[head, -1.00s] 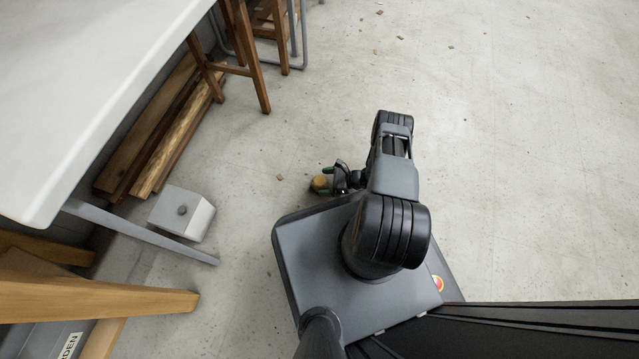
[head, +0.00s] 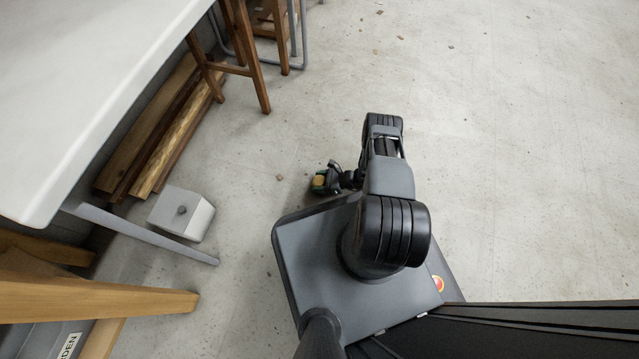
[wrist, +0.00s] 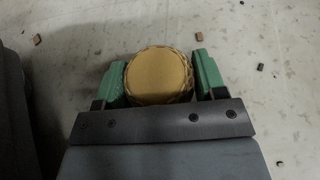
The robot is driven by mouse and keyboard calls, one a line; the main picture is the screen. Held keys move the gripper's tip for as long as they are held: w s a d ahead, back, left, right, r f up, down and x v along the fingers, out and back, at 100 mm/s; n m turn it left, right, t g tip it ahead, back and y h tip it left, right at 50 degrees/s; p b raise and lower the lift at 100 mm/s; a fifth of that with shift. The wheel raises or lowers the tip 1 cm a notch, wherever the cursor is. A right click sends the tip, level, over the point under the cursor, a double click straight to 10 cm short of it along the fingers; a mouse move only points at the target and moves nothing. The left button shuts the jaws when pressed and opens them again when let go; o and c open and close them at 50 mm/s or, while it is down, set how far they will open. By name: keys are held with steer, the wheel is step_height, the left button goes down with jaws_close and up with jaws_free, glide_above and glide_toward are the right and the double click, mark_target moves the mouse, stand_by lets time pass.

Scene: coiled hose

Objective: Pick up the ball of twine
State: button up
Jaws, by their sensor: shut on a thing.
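The ball of twine (wrist: 158,75) is round and tan-yellow, with a braided-looking rim. In the wrist view it sits between the two green fingers of my gripper (wrist: 160,82), which is shut on it.
Wooden planks (head: 160,140) lie under the white table (head: 90,80). Wooden stool legs (head: 245,60) stand at the upper left. The floor (head: 530,170) to the right is mostly clear, with small chips scattered about.

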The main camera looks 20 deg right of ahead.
steer(key=shift+c, duration=0.7)
